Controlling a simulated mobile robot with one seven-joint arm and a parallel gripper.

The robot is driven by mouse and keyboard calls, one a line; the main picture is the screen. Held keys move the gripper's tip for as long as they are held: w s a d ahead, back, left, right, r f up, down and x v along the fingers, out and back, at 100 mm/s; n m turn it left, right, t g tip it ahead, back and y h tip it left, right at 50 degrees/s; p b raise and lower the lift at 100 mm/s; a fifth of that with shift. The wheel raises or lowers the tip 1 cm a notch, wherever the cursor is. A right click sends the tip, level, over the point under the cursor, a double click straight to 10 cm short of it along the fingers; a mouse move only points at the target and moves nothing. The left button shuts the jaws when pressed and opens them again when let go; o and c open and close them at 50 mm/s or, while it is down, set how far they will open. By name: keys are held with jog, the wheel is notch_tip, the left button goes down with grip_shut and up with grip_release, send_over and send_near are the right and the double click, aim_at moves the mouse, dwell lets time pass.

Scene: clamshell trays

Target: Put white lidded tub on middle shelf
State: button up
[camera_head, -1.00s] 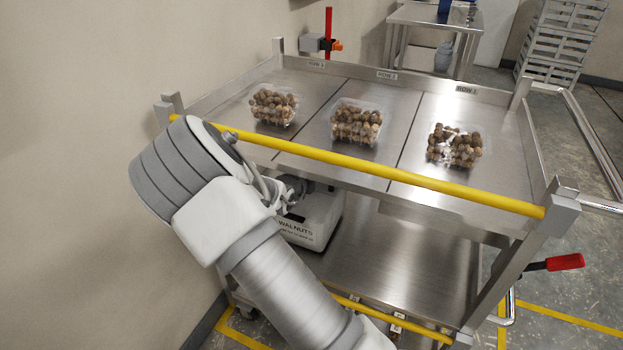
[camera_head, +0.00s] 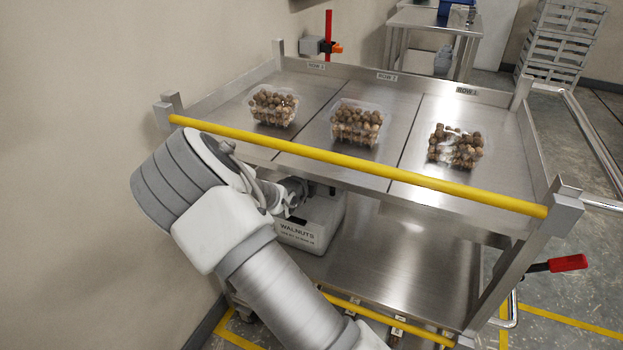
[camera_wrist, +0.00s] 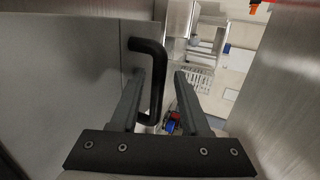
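The white tub (camera_head: 318,224), labelled WALNUTS, is under the left part of the cart's top deck, by the left end of the lower shelf (camera_head: 400,265). My arm and the deck hide its top and left side. My gripper (camera_wrist: 159,72) has its two dark fingers apart in the wrist view. A black bar handle (camera_wrist: 157,60) on a grey panel (camera_wrist: 70,85) stands between the fingers, close to the left one. It appears to be the tub's lid handle, but I cannot be sure. In the head view my fingers are hidden behind my wrist.
The top deck (camera_head: 400,105) holds three clear trays of walnuts: left (camera_head: 273,106), middle (camera_head: 356,123) and right (camera_head: 456,147). A yellow rail (camera_head: 370,168) crosses the deck's front. The lower shelf is bare right of the tub. A red-handled lever (camera_head: 568,263) sticks out at right.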

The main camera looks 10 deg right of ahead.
jog(key=p+v, duration=0.3)
jog(key=v, duration=0.9)
dwell(0.3)
